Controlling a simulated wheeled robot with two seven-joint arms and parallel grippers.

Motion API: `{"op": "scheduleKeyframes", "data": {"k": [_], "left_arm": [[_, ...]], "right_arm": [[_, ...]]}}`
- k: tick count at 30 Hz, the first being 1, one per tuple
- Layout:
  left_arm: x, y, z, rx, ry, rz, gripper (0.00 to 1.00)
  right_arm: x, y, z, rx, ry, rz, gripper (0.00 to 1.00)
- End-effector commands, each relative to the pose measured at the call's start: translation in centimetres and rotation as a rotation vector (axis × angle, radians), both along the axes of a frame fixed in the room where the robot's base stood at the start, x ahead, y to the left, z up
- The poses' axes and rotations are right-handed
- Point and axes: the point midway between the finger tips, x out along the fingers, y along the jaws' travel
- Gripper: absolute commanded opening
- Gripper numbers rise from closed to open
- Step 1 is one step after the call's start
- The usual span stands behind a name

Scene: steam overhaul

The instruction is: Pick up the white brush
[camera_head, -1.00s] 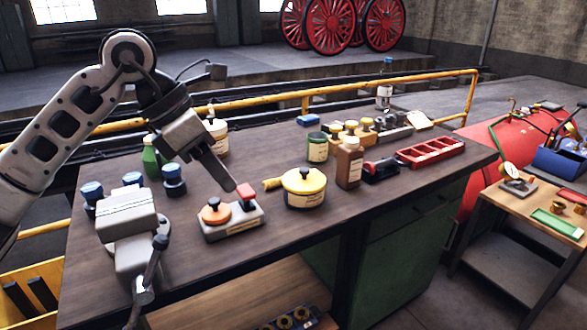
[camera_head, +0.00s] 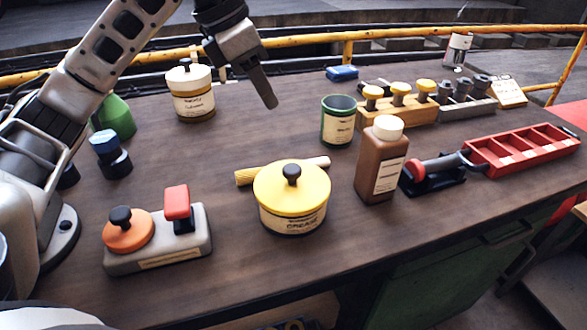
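The brush lies on the workbench (camera_head: 215,240) behind the yellow-lidded grease tin (camera_head: 291,200). Its yellow bristle end (camera_head: 245,177) sticks out left of the tin and its pale whitish handle end (camera_head: 318,162) shows on the right. The tin hides its middle. My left gripper (camera_head: 268,99) is above the far part of the bench, beyond the brush and apart from it, pointing down. Its fingers show edge-on as one dark shape, so I cannot tell the gap; nothing shows in them. My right gripper is out of view.
A brown bottle (camera_head: 381,165) and green tin (camera_head: 338,121) stand right of the brush. A white-lidded tin (camera_head: 191,92) stands at the back left. A grey block with orange and red knobs (camera_head: 160,245) is front left. A red tray (camera_head: 521,150) is right. Bench space left of the brush is clear.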

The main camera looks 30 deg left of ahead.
Motion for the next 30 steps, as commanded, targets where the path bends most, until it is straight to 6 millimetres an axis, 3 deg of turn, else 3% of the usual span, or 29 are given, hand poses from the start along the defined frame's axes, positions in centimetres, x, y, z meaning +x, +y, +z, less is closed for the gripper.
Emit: {"op": "scheduleKeyframes", "data": {"k": [7, 16, 26, 30], "left_arm": [[0.6, -0.6, -3.3, 0.0, 0.005, -0.002, 0.31], [2.4, -2.3, -9.0, -0.002, 0.005, -0.002, 0.31], [3.2, -3.1, -11.6, -0.001, 0.004, -0.002, 0.31], [3.7, -3.7, -13.6, -0.002, 0.005, -0.001, 0.31]], "right_arm": [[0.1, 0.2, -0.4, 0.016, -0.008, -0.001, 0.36], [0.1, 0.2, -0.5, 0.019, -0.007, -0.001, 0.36], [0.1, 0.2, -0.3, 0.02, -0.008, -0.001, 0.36], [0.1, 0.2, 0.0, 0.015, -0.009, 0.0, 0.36]]}}
